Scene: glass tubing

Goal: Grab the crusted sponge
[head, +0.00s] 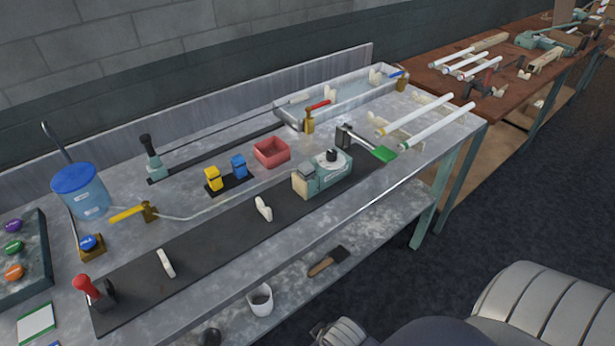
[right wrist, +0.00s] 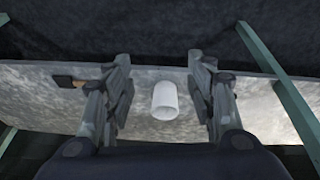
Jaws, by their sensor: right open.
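I cannot make out a crusted sponge for certain in either view. A dark rounded object (head: 209,337) at the bottom edge of the head view is too cut off to identify. A white cup (head: 261,300) with something dark inside stands on the lower shelf. In the right wrist view a white cup (right wrist: 165,100) shows between the fingers of my right gripper (right wrist: 158,60), apart from both. That gripper is open and empty. My left gripper is in neither view.
A brush (head: 327,262) with a wooden handle lies on the lower shelf (head: 375,235), right of the cup. The metal workbench (head: 215,285) overhangs the shelf. Green table legs (head: 436,195) stand at the right. The dark floor in front is clear.

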